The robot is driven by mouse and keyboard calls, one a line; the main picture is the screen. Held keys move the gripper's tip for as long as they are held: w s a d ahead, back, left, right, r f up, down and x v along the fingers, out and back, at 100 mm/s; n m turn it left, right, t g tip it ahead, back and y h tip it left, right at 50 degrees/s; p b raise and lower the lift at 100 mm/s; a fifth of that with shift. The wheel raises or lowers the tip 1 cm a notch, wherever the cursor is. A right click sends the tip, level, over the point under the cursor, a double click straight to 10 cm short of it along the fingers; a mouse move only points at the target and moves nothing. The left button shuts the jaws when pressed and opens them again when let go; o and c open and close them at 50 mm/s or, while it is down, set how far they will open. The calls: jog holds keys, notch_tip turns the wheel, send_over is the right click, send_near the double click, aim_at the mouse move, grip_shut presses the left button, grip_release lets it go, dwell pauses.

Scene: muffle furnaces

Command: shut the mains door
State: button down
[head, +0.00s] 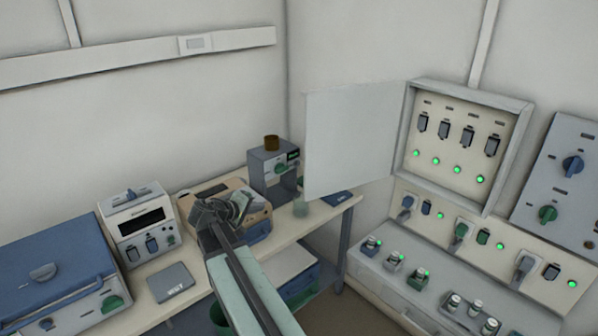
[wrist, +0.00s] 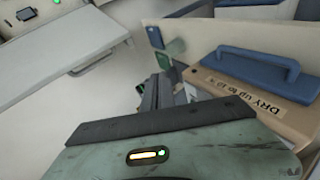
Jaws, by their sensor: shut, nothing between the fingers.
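The mains door (head: 350,140) is a plain pale panel in the head view. It stands wide open, swung out to the left of the wall-mounted mains box (head: 518,108). The box front shows several dark switches and green lights. My gripper (head: 225,212) is shut and empty. In the picture it is left of and below the door, apart from it, over the bench in front of the tan unit. In the wrist view my gripper's dark fingers (wrist: 160,92) show beside a tan box with a blue handle. A pale panel fills that view's upper left; I cannot tell whether it is the door.
The bench holds a blue-lidded unit (head: 55,268), a white meter (head: 140,222), a tan unit (head: 262,222) and a grey dispenser-like unit (head: 262,172) near the door's lower left. Socket panels (head: 450,225) sit below the mains box; another switch box (head: 568,165) is at right.

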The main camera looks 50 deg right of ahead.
jog(key=w+d+r+n+t+h+b, duration=0.1)
jog(key=d+r+h, duration=0.2)
jog(key=d+r, duration=0.2)
jog(key=w+d+r+n+h, duration=0.1)
jog(key=d+r+n+h, duration=0.1)
jog(key=d+r, duration=0.3)
jog(key=w+d, duration=0.2)
jog(key=d, duration=0.9)
jog(key=s, duration=0.3)
jog(key=s+a+f, duration=0.1)
jog(key=shift+s+a, duration=0.1)
jog(key=shift+s, duration=0.1)
